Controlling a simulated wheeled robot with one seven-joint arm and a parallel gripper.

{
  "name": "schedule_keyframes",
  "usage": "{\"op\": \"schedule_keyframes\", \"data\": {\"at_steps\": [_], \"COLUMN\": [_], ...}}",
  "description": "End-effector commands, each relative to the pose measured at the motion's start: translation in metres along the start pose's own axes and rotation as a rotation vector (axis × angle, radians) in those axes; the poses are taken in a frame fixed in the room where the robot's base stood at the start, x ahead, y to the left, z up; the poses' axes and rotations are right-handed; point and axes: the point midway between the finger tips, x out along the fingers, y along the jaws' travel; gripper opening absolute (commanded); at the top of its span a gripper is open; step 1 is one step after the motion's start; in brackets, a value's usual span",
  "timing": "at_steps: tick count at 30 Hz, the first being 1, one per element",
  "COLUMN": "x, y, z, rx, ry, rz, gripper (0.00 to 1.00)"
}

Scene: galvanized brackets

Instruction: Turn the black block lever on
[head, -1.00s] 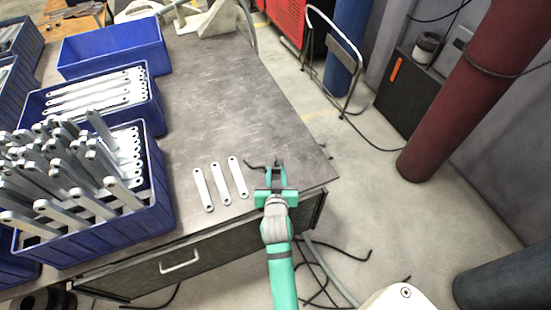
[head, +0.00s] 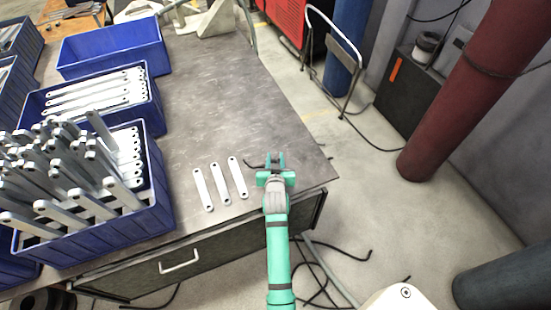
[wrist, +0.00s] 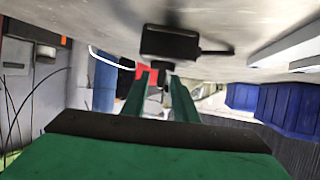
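The black block (wrist: 170,43) shows at the top of the wrist view, with its thin dark lever (wrist: 215,50) sticking out to the right. The wrist picture appears upside down, with the tabletop along the top. In the head view the lever (head: 253,164) shows as a thin dark bar just left of my gripper; the block itself is mostly hidden by the gripper. My gripper (head: 275,156) is at the table's near right corner. Its two green fingers (wrist: 158,98) are apart with nothing held between them, pointing toward the block. I cannot tell whether they touch it.
Several flat galvanized brackets (head: 220,184) lie left of my gripper. Blue bins (head: 108,235) filled with brackets stand on the table's left, with an empty blue bin (head: 110,50) behind. The middle of the tabletop (head: 215,95) is clear. A drawer handle (head: 180,262) projects below the front edge.

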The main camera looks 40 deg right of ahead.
Motion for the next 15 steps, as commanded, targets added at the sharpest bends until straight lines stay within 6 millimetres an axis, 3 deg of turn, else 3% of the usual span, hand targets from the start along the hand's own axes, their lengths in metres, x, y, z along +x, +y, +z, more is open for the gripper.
{"op": "schedule_keyframes", "data": {"at_steps": [1,4,5,15], "x": [0.0001,0.0001,0.0001,-0.0001], "y": [0.001,0.0011,0.0011,0.0008], "z": [-0.0001,-0.0002,-0.0002,-0.0004], "rx": [0.0,0.0,0.0,0.004], "ry": [0.0,0.0,0.0,0.001], "rz": [0.001,0.001,0.001,0.014], "gripper": [0.27,0.03,0.0,0.0]}}
